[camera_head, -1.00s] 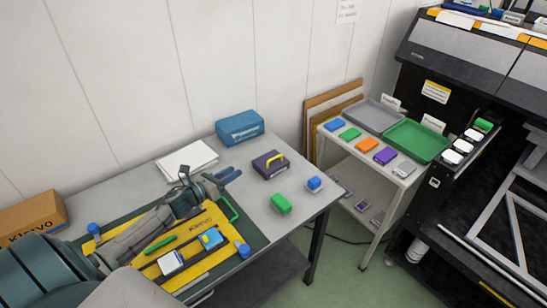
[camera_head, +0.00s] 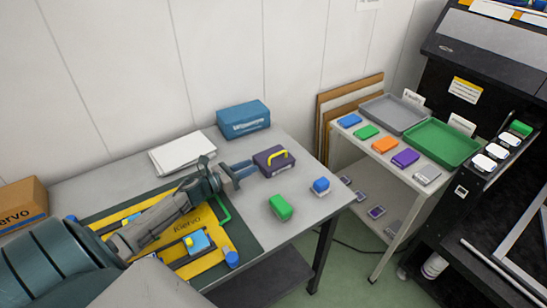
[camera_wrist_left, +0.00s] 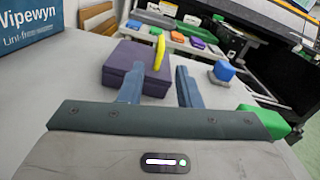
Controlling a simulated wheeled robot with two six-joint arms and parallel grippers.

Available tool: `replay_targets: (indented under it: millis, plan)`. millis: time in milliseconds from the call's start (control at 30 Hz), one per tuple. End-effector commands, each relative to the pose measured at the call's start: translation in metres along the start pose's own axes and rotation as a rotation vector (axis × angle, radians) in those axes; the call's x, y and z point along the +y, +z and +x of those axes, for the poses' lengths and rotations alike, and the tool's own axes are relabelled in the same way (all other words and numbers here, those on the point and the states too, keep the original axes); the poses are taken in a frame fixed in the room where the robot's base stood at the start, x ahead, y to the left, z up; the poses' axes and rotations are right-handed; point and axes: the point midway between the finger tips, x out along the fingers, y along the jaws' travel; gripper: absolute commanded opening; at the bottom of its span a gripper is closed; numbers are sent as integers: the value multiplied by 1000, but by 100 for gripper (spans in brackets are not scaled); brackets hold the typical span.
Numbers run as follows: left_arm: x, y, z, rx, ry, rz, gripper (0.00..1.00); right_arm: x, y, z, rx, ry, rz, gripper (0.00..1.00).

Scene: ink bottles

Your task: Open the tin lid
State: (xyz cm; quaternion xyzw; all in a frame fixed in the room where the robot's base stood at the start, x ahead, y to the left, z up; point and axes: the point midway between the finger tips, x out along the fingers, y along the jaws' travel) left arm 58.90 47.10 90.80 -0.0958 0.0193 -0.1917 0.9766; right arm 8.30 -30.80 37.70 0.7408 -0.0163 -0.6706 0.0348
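The tin is a dark purple box (camera_head: 264,165) with a yellow handle (camera_head: 279,157) on its lid, standing shut on the grey table (camera_head: 310,205). My left gripper (camera_head: 248,170) is open and empty, just left of the tin in the head view. In the left wrist view, the two blue fingers (camera_wrist_left: 158,88) are spread apart and point at the tin (camera_wrist_left: 120,60). The yellow handle (camera_wrist_left: 160,50) stands up between the finger directions, beyond the tips. The left finger hides part of the tin's front. My right gripper is not in view.
A blue wipes box (camera_head: 243,119) stands behind the tin. A green bottle (camera_head: 281,207) and a blue-capped bottle (camera_head: 320,187) stand in front and to the right. White sheets (camera_head: 183,153) lie left. A side shelf holds coloured blocks, a grey tray (camera_head: 393,113) and a green tray (camera_head: 440,143).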

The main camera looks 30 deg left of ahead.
Motion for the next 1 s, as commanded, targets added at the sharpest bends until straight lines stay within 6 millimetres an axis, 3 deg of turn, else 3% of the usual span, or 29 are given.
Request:
replay_targets:
  millis: [500, 700, 1000]
  plan:
    - [-1, 4, 82, -1, 1, -3, 31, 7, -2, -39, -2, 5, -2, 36]
    - [-1, 2, 96, 0, 0, -2, 31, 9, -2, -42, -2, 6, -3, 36]
    - [-1, 1, 98, 0, -1, -1, 31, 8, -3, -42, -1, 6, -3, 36]
